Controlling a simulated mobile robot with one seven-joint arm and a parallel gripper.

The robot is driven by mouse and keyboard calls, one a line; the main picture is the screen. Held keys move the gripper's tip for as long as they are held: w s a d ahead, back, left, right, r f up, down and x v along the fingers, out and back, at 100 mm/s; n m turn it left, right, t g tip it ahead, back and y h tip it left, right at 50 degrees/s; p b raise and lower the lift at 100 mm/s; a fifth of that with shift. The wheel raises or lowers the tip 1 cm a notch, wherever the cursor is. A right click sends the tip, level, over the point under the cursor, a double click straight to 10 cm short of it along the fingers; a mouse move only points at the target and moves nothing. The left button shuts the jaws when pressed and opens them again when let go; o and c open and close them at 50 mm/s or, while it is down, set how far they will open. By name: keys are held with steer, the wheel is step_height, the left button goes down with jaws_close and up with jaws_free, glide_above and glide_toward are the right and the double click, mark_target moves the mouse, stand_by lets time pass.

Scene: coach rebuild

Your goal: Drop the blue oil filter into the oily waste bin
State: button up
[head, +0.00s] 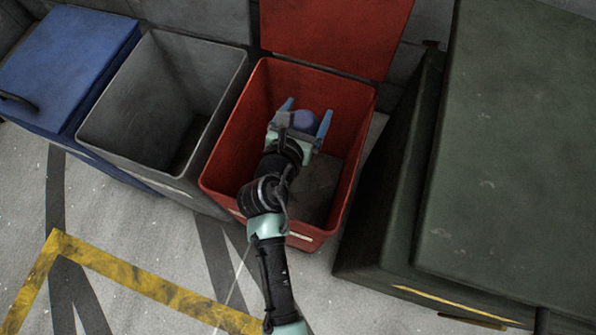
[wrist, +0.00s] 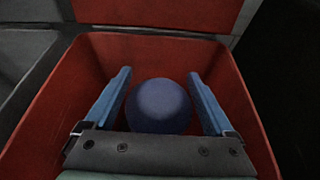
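The blue oil filter (head: 306,120) looks like a dark blue round shape between the two blue fingers of my gripper (head: 306,119). In the wrist view the filter (wrist: 159,105) shows as a round end between the fingertips (wrist: 159,75). The fingers stand wide apart, with a narrow gap visible beside the filter, so my gripper looks open. Filter and gripper are over the mouth of the open red bin (head: 215,190), towards its back wall. The red bin also surrounds them in the wrist view (wrist: 250,110). The filter's height above the bin floor is unclear.
The red lid (head: 335,35) stands raised behind the bin. Left of it are an open grey bin (head: 120,115) and a blue bin with its lid shut (head: 65,60). A large dark green box (head: 510,150) stands close on the right. The floor in front is clear, with yellow markings.

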steer(key=shift+o, duration=0.5)
steer(key=shift+f, duration=0.1)
steer(key=p+v, duration=0.4)
steer(key=v, duration=0.9)
steer(key=shift+w, duration=0.1)
